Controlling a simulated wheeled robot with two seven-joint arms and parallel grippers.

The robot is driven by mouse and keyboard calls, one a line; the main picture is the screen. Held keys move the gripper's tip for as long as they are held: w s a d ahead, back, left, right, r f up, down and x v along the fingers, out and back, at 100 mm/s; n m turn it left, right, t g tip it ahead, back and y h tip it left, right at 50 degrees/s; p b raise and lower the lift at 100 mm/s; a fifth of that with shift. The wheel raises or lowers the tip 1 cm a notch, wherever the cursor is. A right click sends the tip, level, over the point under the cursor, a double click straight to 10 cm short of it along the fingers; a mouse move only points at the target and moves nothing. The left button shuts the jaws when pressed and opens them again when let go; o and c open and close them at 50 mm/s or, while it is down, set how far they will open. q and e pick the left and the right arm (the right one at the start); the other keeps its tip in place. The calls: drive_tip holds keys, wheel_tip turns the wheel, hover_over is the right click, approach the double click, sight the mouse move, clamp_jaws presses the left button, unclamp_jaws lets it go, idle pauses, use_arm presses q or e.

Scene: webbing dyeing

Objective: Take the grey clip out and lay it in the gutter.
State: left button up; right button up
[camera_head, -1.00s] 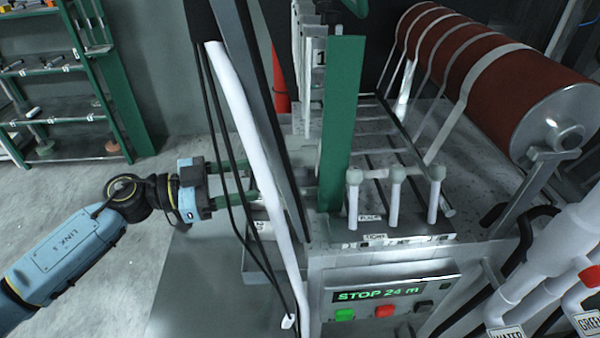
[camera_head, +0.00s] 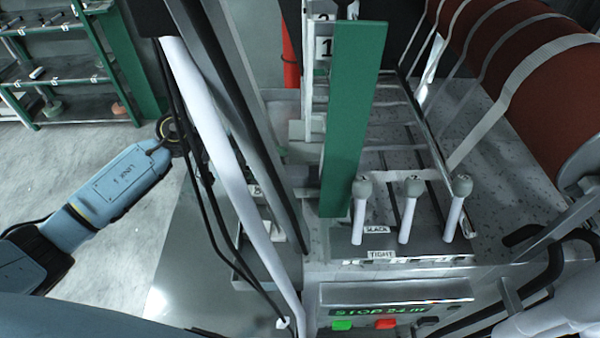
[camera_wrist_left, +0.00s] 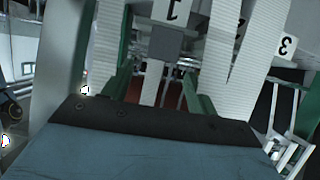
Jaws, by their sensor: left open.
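My left gripper (camera_wrist_left: 158,88) is open in the left wrist view, its two green fingers pointing forward. A narrow pale strip shows between the fingers, not gripped. Just beyond and above them a grey block (camera_wrist_left: 163,42) sits below the plate marked 1; it looks like the grey clip, but I cannot be sure. In the head view my left arm reaches in from the left, and the gripper is mostly hidden behind the white pipe and dark post. A grey tray (camera_head: 250,272) low on the machine's left side may be the gutter. My right gripper is not in view.
A white pipe (camera_head: 225,165) and black cables stand close to my left wrist. A green upright bar (camera_head: 352,120) hides part of the strips. Three round-knobbed levers (camera_head: 408,210) stand right of it. A red-brown roller (camera_head: 520,75) is at the right. Shelves (camera_head: 65,70) stand at far left.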

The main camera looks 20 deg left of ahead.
sight(301, 170)
use_arm(q)
drive_tip(key=shift+w+d+f, duration=0.1)
drive_tip(key=shift+d+f, duration=0.1)
drive_tip(key=shift+d, duration=0.4)
drive_tip(key=x, duration=0.3)
drive_tip(key=shift+w+d+f+p, duration=0.1)
drive_tip(key=shift+d+p, duration=0.2)
drive_tip(key=shift+p, duration=0.1)
drive_tip(key=shift+d+f, duration=0.1)
drive_tip(key=shift+d, duration=0.15)
drive_tip(key=shift+c, duration=0.2)
drive_tip(key=c, duration=1)
drive_tip(key=shift+c, duration=0.2)
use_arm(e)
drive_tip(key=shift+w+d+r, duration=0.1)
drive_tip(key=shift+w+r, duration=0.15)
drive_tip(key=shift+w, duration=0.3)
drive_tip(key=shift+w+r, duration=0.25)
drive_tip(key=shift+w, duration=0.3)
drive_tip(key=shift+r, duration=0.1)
